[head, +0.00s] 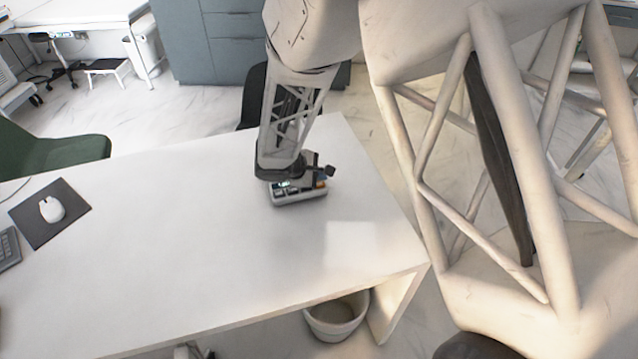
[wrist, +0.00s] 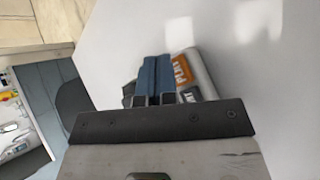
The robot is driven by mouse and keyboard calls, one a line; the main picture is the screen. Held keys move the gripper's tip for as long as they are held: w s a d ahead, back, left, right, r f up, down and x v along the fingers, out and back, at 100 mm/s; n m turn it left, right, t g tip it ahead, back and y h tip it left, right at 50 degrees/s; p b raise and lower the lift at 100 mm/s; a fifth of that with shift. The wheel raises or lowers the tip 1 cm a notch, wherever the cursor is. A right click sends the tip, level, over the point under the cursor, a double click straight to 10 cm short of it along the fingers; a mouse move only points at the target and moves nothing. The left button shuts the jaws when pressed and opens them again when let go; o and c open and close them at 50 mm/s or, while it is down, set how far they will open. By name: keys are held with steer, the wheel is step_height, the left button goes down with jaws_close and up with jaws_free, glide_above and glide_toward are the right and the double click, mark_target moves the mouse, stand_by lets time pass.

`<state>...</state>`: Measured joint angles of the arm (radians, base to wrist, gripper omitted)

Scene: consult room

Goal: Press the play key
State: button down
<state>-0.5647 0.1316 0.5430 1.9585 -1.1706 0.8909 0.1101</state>
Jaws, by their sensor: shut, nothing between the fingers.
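A small pale device (head: 300,198) with a lit display lies on the white desk, mostly hidden under my arm in the head view. In the head view my gripper (head: 320,178) is over the device, beside the orange key. I cannot tell whether the fingertips touch anything.
The white desk (head: 180,230) is clear around the device. A mouse (head: 52,208) on a dark mat (head: 72,220) and a keyboard (head: 8,248) lie far left. A green chair (head: 50,150) and a dark chair (head: 252,95) stand behind; a bin (head: 335,318) is below the front edge.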

mark_target(320, 185)
steer(key=shift+f, duration=0.8)
stand_by(1.7)
steer(key=shift+r, duration=0.8)
steer(key=shift+r, duration=2.5)
steer(key=shift+r, duration=0.1)
